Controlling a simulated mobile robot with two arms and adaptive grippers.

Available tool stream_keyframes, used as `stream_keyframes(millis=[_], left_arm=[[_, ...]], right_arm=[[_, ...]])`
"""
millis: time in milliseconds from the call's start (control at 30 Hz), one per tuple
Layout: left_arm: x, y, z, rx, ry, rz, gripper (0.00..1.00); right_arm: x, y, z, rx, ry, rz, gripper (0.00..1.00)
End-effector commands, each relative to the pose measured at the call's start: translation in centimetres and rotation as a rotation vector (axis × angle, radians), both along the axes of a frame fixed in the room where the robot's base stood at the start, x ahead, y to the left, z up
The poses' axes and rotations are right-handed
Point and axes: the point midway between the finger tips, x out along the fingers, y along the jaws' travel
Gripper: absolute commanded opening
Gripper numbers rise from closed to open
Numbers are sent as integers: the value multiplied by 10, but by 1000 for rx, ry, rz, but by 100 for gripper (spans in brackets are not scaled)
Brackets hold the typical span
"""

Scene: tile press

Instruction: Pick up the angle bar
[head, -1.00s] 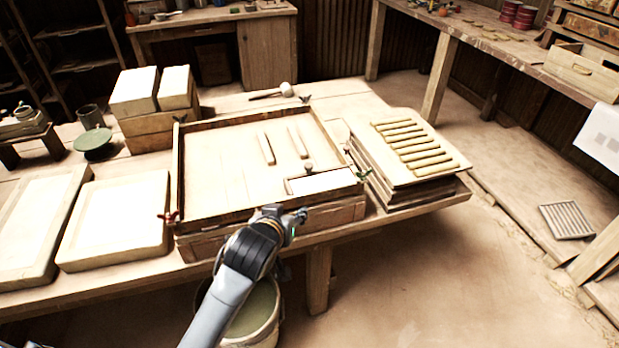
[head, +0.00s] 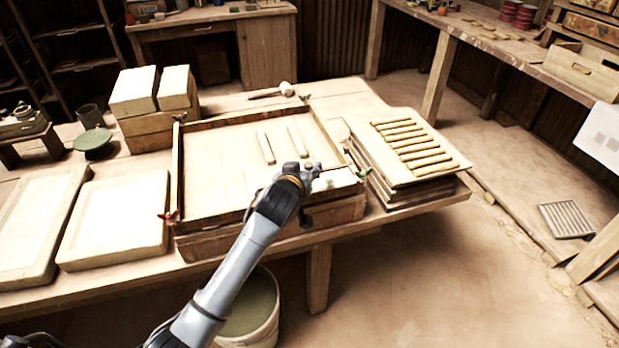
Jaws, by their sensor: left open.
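My left gripper (head: 312,171) is over the front right corner of the shallow wooden frame (head: 215,214) on the bench. It is open, and its fingers are small and hard to make out. A thin L-shaped edge with a small knob, which looks like the angle bar, lay around a white plate at this corner a moment ago. My gripper and wrist now hide most of it. The white plate (head: 343,177) shows just right of the gripper. I cannot tell whether the fingers touch the bar. My right gripper is not in view.
Two narrow strips (head: 266,147) (head: 297,141) lie inside the frame. A stack of boards (head: 385,150) bearing several tan bars stands to the right. Pale slabs (head: 117,219) lie to the left. A mallet (head: 286,89) lies behind. A bucket (head: 262,318) stands below the bench.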

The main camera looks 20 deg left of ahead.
Motion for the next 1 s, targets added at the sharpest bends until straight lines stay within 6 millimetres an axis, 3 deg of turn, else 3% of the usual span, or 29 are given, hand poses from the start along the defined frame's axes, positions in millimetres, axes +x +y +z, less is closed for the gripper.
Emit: stream_keyframes(millis=[233, 567, 800, 1000], left_arm=[[29, 0, -13, 3, 0, 1, 48], [35, 0, -17, 0, 0, 0, 48], [35, 0, -16, 0, 0, 0, 3], [35, 0, -14, 0, -5, -1, 0]], right_arm=[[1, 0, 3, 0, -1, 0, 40], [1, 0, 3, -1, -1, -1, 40], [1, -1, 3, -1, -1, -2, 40], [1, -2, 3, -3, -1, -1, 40]])
